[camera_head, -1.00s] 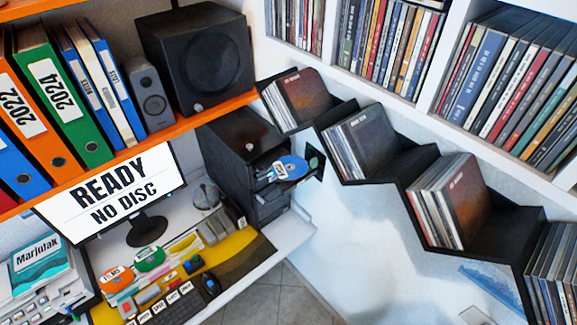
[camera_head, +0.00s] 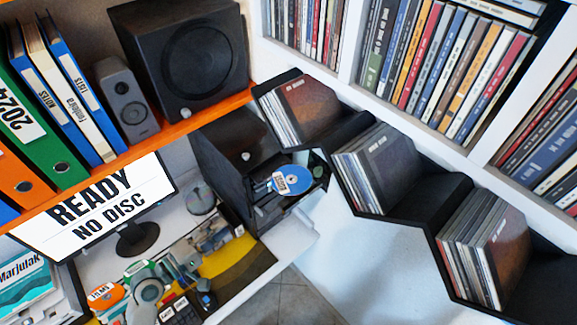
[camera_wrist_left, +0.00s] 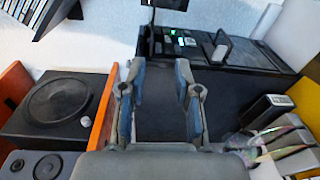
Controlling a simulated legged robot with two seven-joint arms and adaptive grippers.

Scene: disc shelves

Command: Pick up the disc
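The blue disc (camera_head: 292,180) with a white label lies on the slid-out tray of a black tower (camera_head: 232,150) in the head view. My left gripper (camera_head: 188,270) comes in low at the lower left, over the desk and clear of the disc. In the left wrist view its two fingers (camera_wrist_left: 153,78) stand apart with nothing between them. Beyond them in that view is the black tower (camera_wrist_left: 232,52); I cannot make out the blue disc there. My right gripper is not in view.
An orange shelf (camera_head: 190,122) with binders and speakers runs above the desk. The monitor (camera_head: 95,210) reads "READY NO DISC". Black stepped shelves (camera_head: 440,195) with disc cases stand right of the tray. A silver disc (camera_head: 202,197) is on the desk behind my gripper.

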